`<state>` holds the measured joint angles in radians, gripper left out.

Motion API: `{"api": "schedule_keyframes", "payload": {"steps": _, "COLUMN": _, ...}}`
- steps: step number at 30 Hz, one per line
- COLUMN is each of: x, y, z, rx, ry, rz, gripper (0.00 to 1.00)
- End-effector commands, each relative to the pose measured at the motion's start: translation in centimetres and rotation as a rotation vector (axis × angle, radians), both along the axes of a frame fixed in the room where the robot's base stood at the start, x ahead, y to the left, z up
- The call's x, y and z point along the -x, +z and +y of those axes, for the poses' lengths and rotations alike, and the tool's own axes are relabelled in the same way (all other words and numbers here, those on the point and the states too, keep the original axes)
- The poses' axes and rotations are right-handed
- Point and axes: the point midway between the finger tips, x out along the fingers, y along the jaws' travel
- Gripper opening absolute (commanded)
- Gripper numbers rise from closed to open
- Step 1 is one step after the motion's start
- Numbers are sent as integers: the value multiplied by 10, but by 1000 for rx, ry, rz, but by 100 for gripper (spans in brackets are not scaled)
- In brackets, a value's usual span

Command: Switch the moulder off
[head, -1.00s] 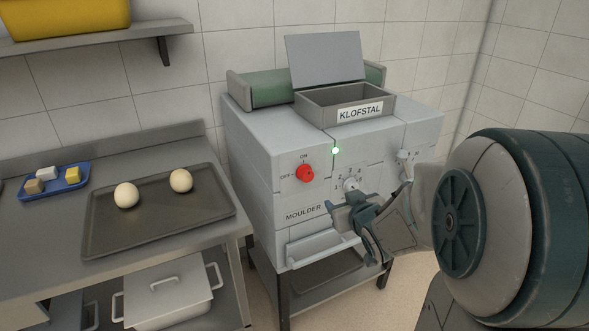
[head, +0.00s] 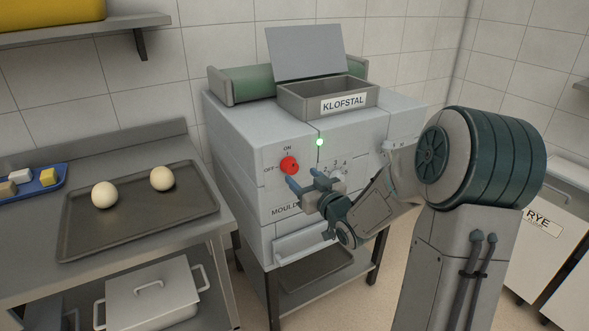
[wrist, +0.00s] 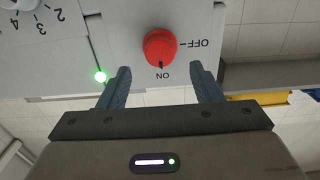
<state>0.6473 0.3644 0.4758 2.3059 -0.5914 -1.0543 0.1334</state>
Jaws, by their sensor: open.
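The moulder (head: 235,150) is a pale grey machine with a red rotary knob (head: 289,165) marked ON and OFF. In the wrist view the red knob (wrist: 160,47) has its dark mark pointing at ON. A green lamp (head: 319,142) beside the knob is lit; it also shows in the wrist view (wrist: 100,77). My gripper (head: 305,179) is open and empty, just in front of and below the knob in the head view. In the wrist view my gripper's fingers (wrist: 161,70) are spread wider than the knob, which appears beyond and between them.
A numbered dial (head: 338,174) sits right of the knob, partly behind my gripper. A hopper (head: 300,102) labelled KLOFSTAL tops the machine. At left, a steel table (head: 200,235) holds a dark tray (head: 130,237) with two dough balls and a blue tray (head: 40,187).

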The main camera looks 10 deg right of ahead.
Motion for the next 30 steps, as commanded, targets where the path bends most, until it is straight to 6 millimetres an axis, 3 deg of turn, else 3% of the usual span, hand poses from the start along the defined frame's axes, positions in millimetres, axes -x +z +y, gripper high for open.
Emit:
{"api": "schedule_keyframes", "payload": {"steps": 3, "x": -23, "y": 0, "z": 8, "rx": -1, "ry": 2, "rz": 0, "gripper": 59}}
{"api": "schedule_keyframes", "payload": {"steps": 9, "x": -46, "y": 1, "z": 15, "rx": 0, "ry": 1, "rz": 0, "gripper": 59}}
{"api": "schedule_keyframes", "payload": {"steps": 21, "x": -52, "y": 0, "z": 17, "rx": 0, "ry": -1, "rz": 1, "gripper": 59}}
{"api": "schedule_keyframes", "payload": {"steps": 26, "x": -52, "y": 0, "z": 17, "rx": 0, "ry": -1, "rz": 1, "gripper": 15}}
{"api": "schedule_keyframes", "payload": {"steps": 30, "x": -52, "y": 0, "z": 17, "rx": 1, "ry": -1, "rz": 0, "gripper": 15}}
